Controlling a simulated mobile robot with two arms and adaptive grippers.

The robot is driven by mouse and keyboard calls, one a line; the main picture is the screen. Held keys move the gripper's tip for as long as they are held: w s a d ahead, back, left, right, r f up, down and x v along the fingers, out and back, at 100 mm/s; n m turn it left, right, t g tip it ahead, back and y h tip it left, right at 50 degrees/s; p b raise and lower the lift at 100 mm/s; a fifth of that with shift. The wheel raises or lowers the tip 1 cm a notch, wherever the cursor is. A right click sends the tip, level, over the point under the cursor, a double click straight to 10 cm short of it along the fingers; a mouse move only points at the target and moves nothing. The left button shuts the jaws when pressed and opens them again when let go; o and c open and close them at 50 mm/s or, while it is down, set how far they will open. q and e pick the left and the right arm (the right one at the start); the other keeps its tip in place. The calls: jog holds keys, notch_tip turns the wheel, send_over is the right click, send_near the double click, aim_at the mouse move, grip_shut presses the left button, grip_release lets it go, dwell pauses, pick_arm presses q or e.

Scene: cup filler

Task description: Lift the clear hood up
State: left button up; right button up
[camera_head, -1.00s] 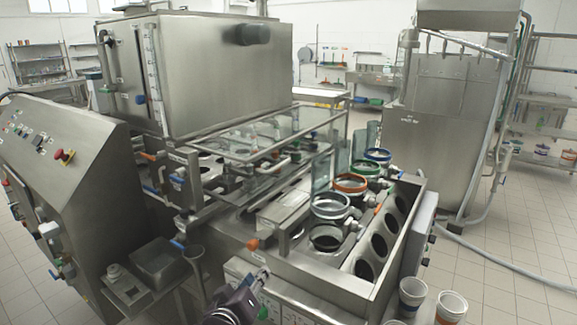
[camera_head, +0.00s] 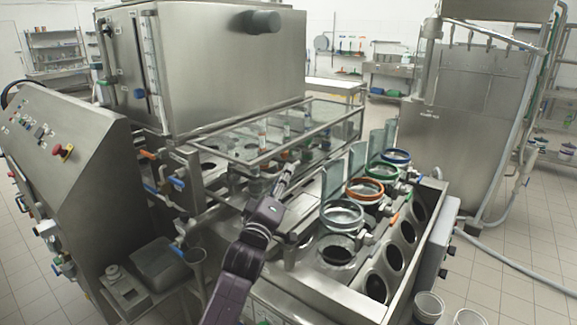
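The clear hood (camera_head: 262,140) is a see-through box with a metal frame, over the middle of the filling machine in front of the big steel tank. It looks lowered over the fittings beneath it. My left arm comes up from the bottom, and its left gripper (camera_head: 286,178) is at the near lower edge of the hood. The fingers are small and partly lost against the metal fittings, so I cannot tell whether they are open or touch the hood. My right gripper is not in view.
Right of the hood are upright clear panels and cup holders with orange (camera_head: 365,189), green and blue rims. A control panel with a red button (camera_head: 67,152) stands at the left. White cups (camera_head: 428,307) stand at the bottom right. The steel tank (camera_head: 215,65) rises behind.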

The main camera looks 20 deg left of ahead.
pick_arm(q)
jog(key=x, duration=0.3)
jog(key=shift+w+d+f+p, duration=0.1)
jog(key=shift+w+p, duration=0.2)
jog(key=shift+w, duration=0.55)
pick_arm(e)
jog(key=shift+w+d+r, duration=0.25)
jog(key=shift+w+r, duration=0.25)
pick_arm(q)
jog(key=shift+c, duration=0.4)
jog(key=c, duration=0.5)
grip_shut()
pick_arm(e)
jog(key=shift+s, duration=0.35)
